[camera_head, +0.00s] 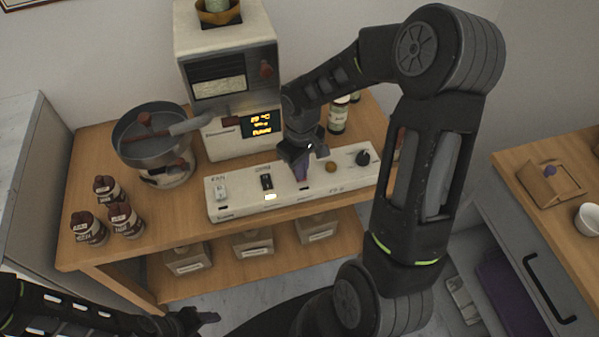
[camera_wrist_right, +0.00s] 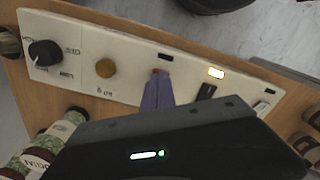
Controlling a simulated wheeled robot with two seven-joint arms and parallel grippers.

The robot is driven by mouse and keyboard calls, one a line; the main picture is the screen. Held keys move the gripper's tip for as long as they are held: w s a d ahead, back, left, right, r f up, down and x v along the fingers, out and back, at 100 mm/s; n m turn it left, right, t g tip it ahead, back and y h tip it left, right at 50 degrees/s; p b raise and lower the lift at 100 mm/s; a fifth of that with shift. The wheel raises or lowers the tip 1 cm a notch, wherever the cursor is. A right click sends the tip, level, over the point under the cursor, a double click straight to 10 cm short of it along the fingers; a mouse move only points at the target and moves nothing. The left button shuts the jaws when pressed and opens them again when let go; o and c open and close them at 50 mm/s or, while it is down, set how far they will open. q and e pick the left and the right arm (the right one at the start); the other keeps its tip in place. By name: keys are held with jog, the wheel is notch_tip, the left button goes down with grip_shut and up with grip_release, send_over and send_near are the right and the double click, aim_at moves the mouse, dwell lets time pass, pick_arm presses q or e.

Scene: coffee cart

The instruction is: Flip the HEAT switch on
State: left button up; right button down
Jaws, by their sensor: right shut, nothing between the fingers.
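The white switch panel (camera_head: 232,207) lies along the front of the wooden cart. It has a white FAN switch (camera_head: 221,189) at the left and a dark switch (camera_head: 267,182) beside it, with a lit indicator (camera_head: 271,197) below. My right gripper (camera_head: 301,175) is shut and empty, pointing down at the third switch position. In the right wrist view its purple fingertips (camera_wrist_right: 157,92) are at a small reddish part (camera_wrist_right: 161,74), probably the HEAT switch, mostly hidden. The indicator (camera_wrist_right: 172,57) there is dark; contact is unclear. My left gripper (camera_head: 197,319) is low in the head view, its jaws unclear.
A roaster with a lit display (camera_head: 259,124) stands behind the panel. An orange button (camera_head: 331,166) and black knob (camera_head: 363,157) are right of the gripper. A metal pan (camera_head: 150,146) and several brown bottles (camera_head: 125,221) are at left.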

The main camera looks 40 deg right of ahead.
jog(key=shift+f, duration=0.25)
jog(key=shift+r+p, duration=2.45)
jog(key=shift+r, duration=1.1)
